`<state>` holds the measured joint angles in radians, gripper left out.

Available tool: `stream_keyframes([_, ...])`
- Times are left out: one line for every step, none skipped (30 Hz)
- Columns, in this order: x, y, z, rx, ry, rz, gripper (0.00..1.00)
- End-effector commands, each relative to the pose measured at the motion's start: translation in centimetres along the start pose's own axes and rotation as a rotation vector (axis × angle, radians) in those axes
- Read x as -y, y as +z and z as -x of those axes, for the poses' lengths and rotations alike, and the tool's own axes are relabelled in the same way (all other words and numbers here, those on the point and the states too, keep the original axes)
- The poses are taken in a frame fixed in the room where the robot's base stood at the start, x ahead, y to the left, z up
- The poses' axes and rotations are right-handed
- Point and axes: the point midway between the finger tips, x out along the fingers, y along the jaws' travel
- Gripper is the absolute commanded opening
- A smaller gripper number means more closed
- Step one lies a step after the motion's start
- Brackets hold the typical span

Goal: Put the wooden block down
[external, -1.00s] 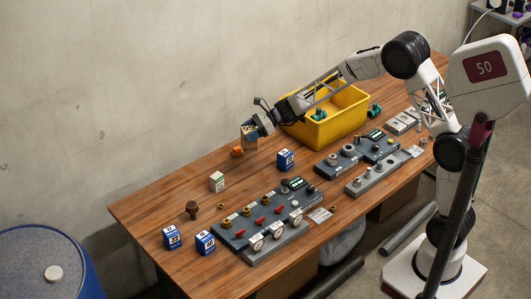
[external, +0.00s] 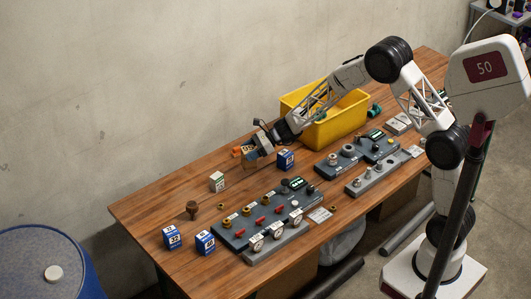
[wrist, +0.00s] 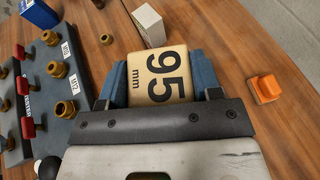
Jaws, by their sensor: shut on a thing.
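The wooden block (wrist: 158,77), tan with "95 mm" in black on its face, is between the blue fingers of my gripper (wrist: 156,86) in the wrist view. My gripper (external: 258,150) is shut on it. In the external view the block (external: 250,161) is low over the back part of the wooden table (external: 153,212), partly hidden by the gripper. I cannot tell whether its underside touches the table.
An orange piece (external: 237,153) is just left of the block. A blue box (external: 286,159) stands close on the right, a white-green box (external: 217,181) in front-left. The yellow bin (external: 345,123) is behind-right. A grey fitting panel (external: 265,217) lies nearer the front edge.

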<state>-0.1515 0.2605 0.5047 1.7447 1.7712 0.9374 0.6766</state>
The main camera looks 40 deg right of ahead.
Motion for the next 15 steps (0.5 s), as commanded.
stream_keyframes([0.1, 0.1, -0.1, 0.0, 0.0, 0.001, 0.31])
stream_keyframes([0.2, 0.1, -0.2, 0.0, 0.0, 0.001, 0.31])
stream_keyframes([0.4, 0.1, -0.3, 0.0, 0.0, 0.001, 0.31])
stream_keyframes([0.6, 0.1, -0.5, 0.0, 0.0, 0.001, 0.31])
stream_keyframes([0.7, 0.2, -0.6, 0.0, 0.0, 0.001, 0.31])
stream_keyframes([1.0, 0.2, -0.9, 0.0, 0.001, 0.0, 0.31])
stream_keyframes([1.2, 0.2, -1.1, 0.0, 0.001, 0.0, 0.31])
stream_keyframes([1.5, 0.2, -1.3, 0.0, 0.001, 0.0, 0.31])
stream_keyframes([1.9, 0.4, -1.6, 0.0, 0.001, 0.0, 0.31])
stream_keyframes([2.2, 0.5, -1.8, 0.0, 0.001, 0.001, 0.31])
stream_keyframes([2.5, 0.6, -2.1, 0.0, 0.001, 0.001, 0.31])
stream_keyframes([2.9, 0.6, -2.4, 0.0, 0.001, 0.001, 0.31])
stream_keyframes([3.2, 0.7, -2.7, 0.0, 0.001, 0.001, 0.31])
stream_keyframes([3.5, 0.7, -3.0, 0.0, 0.001, 0.001, 0.31])
stream_keyframes([3.9, 0.8, -3.3, 0.0, 0.001, 0.001, 0.31])
